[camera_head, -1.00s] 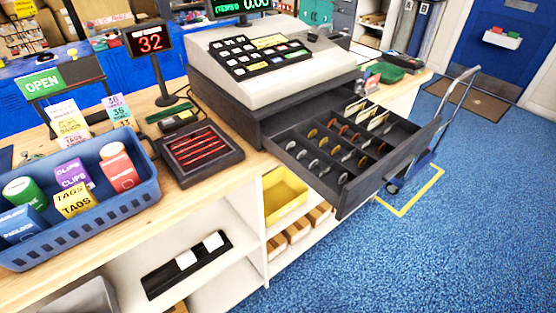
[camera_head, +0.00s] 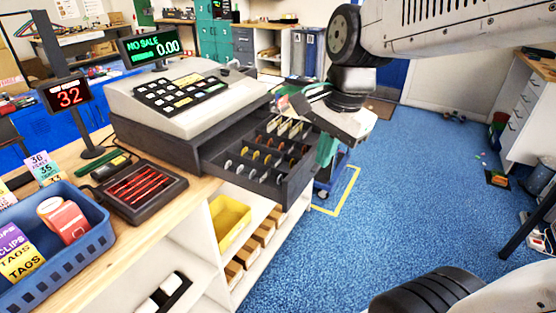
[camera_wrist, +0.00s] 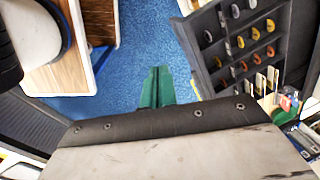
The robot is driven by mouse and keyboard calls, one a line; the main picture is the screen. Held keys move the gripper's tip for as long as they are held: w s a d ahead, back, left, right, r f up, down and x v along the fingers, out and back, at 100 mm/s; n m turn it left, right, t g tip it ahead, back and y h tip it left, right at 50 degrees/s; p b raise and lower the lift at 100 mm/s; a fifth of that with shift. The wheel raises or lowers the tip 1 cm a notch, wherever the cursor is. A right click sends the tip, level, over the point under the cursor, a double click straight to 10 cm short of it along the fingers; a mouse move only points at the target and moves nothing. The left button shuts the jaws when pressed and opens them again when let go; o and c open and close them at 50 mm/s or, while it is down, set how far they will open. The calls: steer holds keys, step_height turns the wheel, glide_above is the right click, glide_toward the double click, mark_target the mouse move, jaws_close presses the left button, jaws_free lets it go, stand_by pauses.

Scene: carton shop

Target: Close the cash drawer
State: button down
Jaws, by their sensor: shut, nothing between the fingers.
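The cash drawer (camera_head: 238,178) is dark grey and stands open, pulled out from under the pale cash register (camera_head: 180,110). Its compartments hold coins and upright notes. My gripper (camera_head: 325,152) is just beyond the drawer's outer right end in the head view, with green fingers pointing down. In the wrist view my gripper (camera_wrist: 157,85) has its green fingers together and empty over blue floor. There the drawer (camera_wrist: 190,45) lies to the right, with a strip of floor visible between its front and the fingers. I cannot tell whether they touch.
A yellow bin (camera_head: 230,220) sits on the shelf below. A hand truck (camera_head: 335,172) stands behind the drawer. Blue floor to the right is mostly clear.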

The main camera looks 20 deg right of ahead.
mark_target(282, 159)
steer(key=w+m, duration=0.3)
steer(key=m, duration=0.1)
steer(key=w+d+f+m, duration=0.1)
steer(key=w+m, duration=0.3)
steer(key=w+d+f+m, duration=0.1)
steer(key=w+m, duration=0.2)
steer(key=m, duration=0.2)
steer(key=shift+w+d+f+y, duration=0.1)
steer(key=shift+w+d+y, duration=0.15)
steer(key=shift+w+y, duration=0.1)
steer(key=shift+w+d+f+m, duration=0.15)
steer(key=shift+w+m, duration=0.2)
steer(key=shift+m, duration=0.25)
steer(key=shift+w+f, duration=0.2)
steer(key=shift+f, duration=0.4)
steer(key=x, duration=0.8)
steer(key=shift+w+f, duration=0.2)
steer(key=shift+f, duration=0.05)
steer(key=shift+w+a+f, duration=0.15)
steer(key=shift+w+a, duration=0.7)
steer(key=shift+w, duration=0.2)
steer(key=shift+w+a, duration=0.45)
steer(key=shift+w, duration=0.2)
